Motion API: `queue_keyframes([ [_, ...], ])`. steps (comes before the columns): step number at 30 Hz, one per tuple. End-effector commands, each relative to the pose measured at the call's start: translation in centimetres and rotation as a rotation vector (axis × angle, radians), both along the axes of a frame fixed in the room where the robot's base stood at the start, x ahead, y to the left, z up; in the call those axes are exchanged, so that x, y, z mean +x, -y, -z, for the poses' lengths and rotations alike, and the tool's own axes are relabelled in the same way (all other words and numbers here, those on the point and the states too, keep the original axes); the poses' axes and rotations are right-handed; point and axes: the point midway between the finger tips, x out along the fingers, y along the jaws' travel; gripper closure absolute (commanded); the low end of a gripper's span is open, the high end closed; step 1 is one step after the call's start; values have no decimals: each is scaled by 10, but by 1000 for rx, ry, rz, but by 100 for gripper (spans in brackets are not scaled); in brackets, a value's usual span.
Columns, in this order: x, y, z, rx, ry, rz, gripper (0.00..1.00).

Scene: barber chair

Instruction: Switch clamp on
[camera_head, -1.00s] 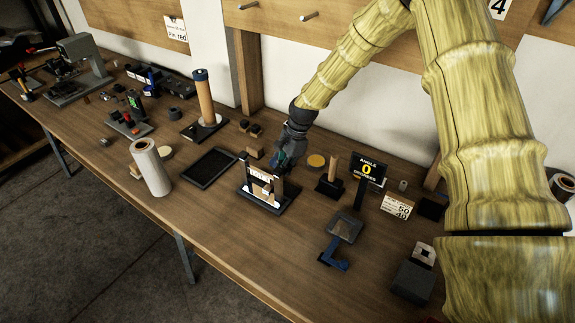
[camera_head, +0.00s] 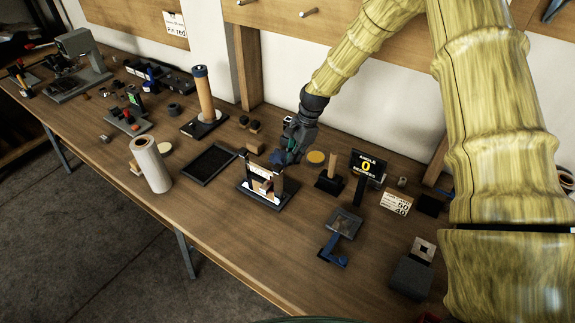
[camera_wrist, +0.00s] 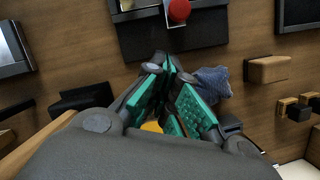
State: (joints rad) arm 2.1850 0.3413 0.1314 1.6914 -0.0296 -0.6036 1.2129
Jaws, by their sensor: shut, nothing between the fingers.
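The likeliest clamp is a fixture on a black base (camera_head: 284,200), with two dark uprights and a pale block between them. No label confirms it. In the wrist view, a red knob (camera_wrist: 179,10) sits on a metal part at the top edge, above a black base (camera_wrist: 140,42); the rest is cut off. My gripper (camera_head: 284,158) is just behind the fixture's right upright in the head view. Its green-padded fingers (camera_wrist: 168,72) are shut and empty, short of the knob in the wrist view. A blue object (camera_wrist: 212,82) lies beside the fingers.
A black tray (camera_head: 210,164) lies left of the fixture. A wooden peg stand (camera_head: 331,177) and an angle display (camera_head: 367,168) stand to the right. A blue-handled tool (camera_head: 335,248) lies in front. A white roll (camera_head: 151,165) stands near the front edge. Bare tabletop lies in front of the fixture.

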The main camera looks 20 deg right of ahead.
Motion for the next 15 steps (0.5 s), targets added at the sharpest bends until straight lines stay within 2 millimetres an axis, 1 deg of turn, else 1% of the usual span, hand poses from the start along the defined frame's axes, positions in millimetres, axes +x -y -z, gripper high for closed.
queue_keyframes([
  [9, 3, 15, -42, 0, 3, 3, 100],
  [15, 4, 21, -63, -1, 1, 3, 100],
])
